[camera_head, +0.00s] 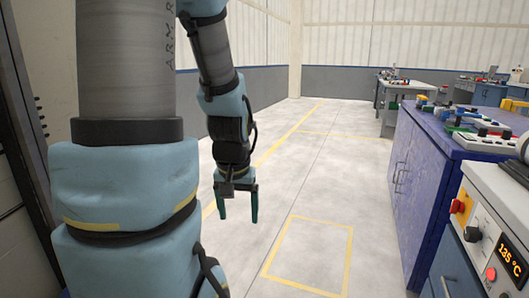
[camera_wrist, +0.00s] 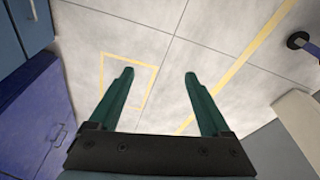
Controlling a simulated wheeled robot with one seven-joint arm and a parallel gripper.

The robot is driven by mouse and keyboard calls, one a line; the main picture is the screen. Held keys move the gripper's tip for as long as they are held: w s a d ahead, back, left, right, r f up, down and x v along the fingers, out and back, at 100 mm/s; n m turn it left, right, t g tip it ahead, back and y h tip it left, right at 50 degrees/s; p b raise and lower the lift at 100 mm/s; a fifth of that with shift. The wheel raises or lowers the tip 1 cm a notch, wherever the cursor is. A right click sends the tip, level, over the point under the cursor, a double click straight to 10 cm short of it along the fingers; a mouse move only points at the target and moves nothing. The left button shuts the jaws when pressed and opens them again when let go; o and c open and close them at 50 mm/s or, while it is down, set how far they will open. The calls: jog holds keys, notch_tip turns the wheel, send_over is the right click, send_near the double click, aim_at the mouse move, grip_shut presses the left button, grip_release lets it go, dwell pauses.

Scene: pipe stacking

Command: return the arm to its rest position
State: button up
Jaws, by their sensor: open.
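My gripper (camera_head: 238,216) hangs pointing down over the open floor in the head view, to the right of my large blue and grey arm links. Its two green fingers are apart with nothing between them. In the wrist view my gripper (camera_wrist: 158,75) also shows both fingers spread and empty, with only floor beyond them. No pipe can be made out in either view.
A blue cabinet (camera_head: 432,190) with small parts on top stands at the right. Workbenches (camera_head: 405,92) stand farther back. The pale floor (camera_head: 310,180) with yellow lines is clear.

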jog(key=w+p+v, duration=0.1)
jog(key=p+v, duration=1.7)
jog(key=shift+a+r+g, duration=0.3)
jog(key=shift+g, duration=0.1)
